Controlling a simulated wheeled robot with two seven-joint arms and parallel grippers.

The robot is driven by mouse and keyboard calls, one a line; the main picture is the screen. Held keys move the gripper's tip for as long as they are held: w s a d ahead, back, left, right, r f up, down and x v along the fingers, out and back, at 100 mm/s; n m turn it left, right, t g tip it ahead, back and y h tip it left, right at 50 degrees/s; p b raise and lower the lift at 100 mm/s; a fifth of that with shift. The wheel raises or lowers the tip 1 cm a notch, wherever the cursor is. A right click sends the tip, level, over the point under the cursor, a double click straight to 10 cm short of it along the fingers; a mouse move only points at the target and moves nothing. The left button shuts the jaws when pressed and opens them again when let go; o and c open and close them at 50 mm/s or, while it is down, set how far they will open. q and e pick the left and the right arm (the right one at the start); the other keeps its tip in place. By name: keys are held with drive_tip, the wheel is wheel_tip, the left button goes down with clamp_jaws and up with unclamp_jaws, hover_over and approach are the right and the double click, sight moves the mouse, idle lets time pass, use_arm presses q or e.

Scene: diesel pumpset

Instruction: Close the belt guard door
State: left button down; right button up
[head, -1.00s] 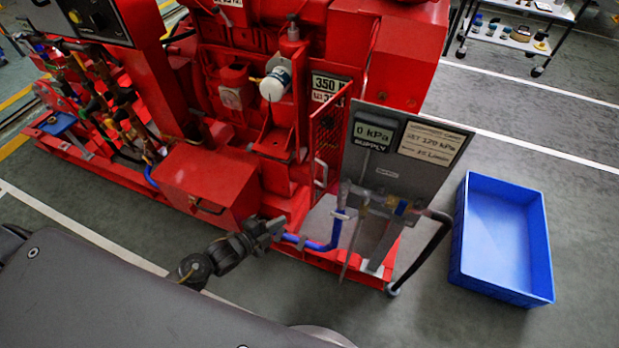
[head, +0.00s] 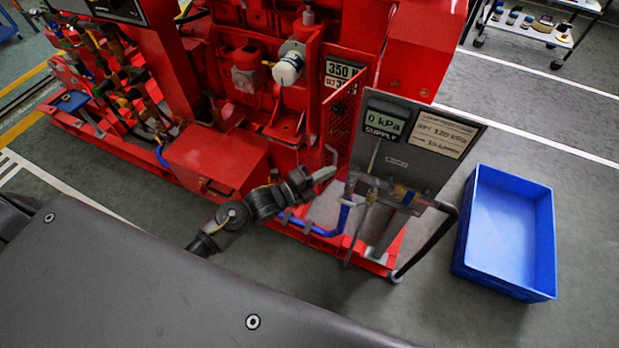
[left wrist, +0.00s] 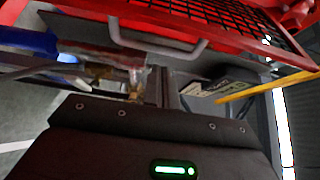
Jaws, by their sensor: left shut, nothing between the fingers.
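The belt guard door is a red-framed mesh panel (head: 341,113) that stands out from the red pumpset, open. Its grey bar handle (head: 332,155) is low on the panel. In the left wrist view the mesh door (left wrist: 225,15) spans the top, with the grey handle (left wrist: 160,42) below its edge. My left gripper (head: 331,172) is shut and empty, its tip close to the handle's lower end in the head view. I cannot tell whether they touch. My right gripper is not in view.
A grey supply panel (head: 450,170) with pipes and a black hose (head: 432,243) stands just right of the door. A red box (head: 215,160) is left of my gripper. A blue crate (head: 512,225) sits on the floor at right.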

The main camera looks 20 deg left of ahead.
sight(320, 165)
use_arm(q)
drive_tip(key=shift+w+a+p, duration=0.4)
drive_tip(key=shift+w+a, duration=0.5)
drive_tip(key=shift+w, duration=0.05)
drive_tip(key=shift+a, duration=0.35)
drive_tip(key=shift+w+a, duration=0.2)
drive_tip(key=shift+a, duration=0.05)
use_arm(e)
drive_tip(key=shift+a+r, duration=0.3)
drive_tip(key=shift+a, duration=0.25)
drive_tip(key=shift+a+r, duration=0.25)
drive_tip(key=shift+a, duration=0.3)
